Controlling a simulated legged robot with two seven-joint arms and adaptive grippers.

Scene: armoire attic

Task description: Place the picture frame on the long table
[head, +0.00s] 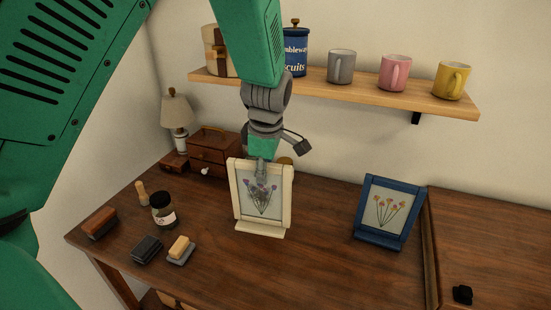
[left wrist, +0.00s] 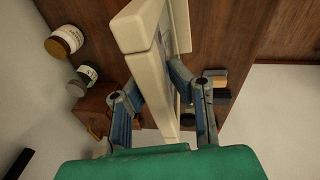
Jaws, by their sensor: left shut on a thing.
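A cream picture frame (head: 239,212) with pressed purple flowers stands upright at the middle of the dark wooden long table (head: 320,260). I cannot tell whether its base rests on the wood or hovers just above it. My left gripper (head: 262,178) comes down from above and is shut on the frame's top edge. In the left wrist view the cream frame (left wrist: 142,30) runs between the two fingers (left wrist: 158,80). A second, blue picture frame (head: 369,226) with flowers stands to the right. My right gripper is out of view.
A jar (head: 163,211), brushes (head: 147,249) and a small block (head: 180,248) lie left of the frame. A small drawer chest (head: 213,150) and lamp (head: 177,110) stand behind left. A shelf (head: 350,91) with mugs and tins hangs above. Bare wood lies between the two frames.

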